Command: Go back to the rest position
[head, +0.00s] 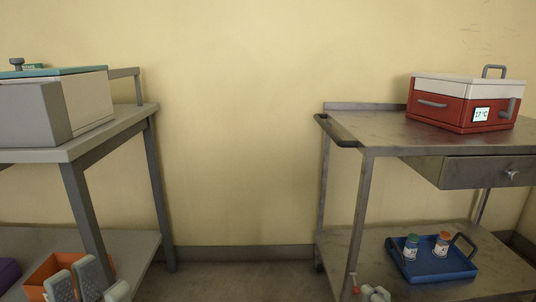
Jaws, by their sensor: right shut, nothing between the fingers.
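My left gripper (75,281) shows at the bottom left, in front of the left bench's lower shelf. Its grey ridged finger parts stand side by side before an orange box, and the picture's lower edge cuts it off. My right gripper (372,292) shows only in small part at the bottom edge, right of the middle, in front of the right cart's lower shelf. It is shut and holds nothing. Both arms are mostly out of view below.
A red and white box (452,112) reading 17 °C stands on the right cart (376,130). Below it, a blue tray (433,268) holds two small jars. A grey and white box (88,98) stands on the left bench (140,113). Floor between them is clear.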

